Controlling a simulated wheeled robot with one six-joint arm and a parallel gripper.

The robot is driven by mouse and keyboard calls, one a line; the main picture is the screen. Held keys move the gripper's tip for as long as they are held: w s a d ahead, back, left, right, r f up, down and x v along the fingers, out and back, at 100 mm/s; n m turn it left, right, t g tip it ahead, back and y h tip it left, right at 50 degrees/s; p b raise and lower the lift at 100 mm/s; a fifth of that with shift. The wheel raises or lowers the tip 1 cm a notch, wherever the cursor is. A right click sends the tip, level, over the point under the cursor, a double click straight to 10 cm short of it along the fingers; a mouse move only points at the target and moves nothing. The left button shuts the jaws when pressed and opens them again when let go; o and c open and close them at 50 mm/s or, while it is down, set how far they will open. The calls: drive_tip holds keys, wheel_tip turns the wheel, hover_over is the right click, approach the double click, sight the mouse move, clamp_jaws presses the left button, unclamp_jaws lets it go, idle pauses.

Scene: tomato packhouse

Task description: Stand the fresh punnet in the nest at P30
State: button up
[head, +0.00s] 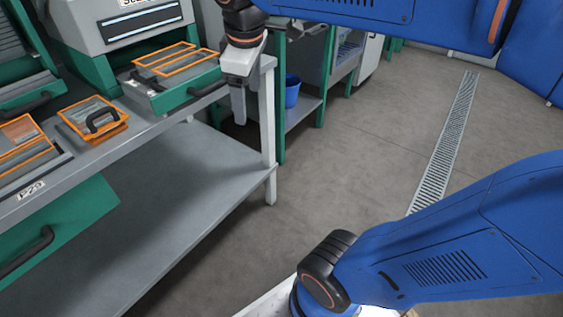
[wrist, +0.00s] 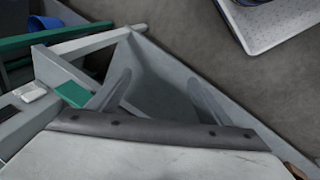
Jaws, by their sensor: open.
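My gripper (head: 240,112) hangs at the right end of the grey bench in the head view, pointing down. In the wrist view its two fingers stand apart with nothing between them (wrist: 160,88). I cannot pick out a fresh punnet in either view. A label reading P29 (head: 31,191) is on the bench front at the left; no P30 label is readable. An orange-edged nest (head: 22,140) is cut off at the left edge. An orange-edged plate with a black handle (head: 93,120) lies on the bench. A green-fronted tray with two orange frames (head: 176,60) is farther back.
A grey machine (head: 120,28) stands behind the tray. The bench's lower shelf (head: 150,190) looks bare. A green drawer (head: 60,235) juts out at the left. A blue bucket (head: 292,90) stands beyond the bench leg. The floor with a drain grate (head: 445,140) is open at the right.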

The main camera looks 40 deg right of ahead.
drive_tip(key=s+d+f+m+t+y, duration=0.1)
drive_tip(key=s+f+m, duration=0.7)
drive_tip(key=s+f, duration=0.3)
wheel_tip(320, 180, down, 2)
drive_tip(key=shift+d+f+t, duration=0.15)
drive_tip(key=shift+d+t, duration=0.05)
drive_tip(key=shift+t, duration=0.1)
idle(0.6)
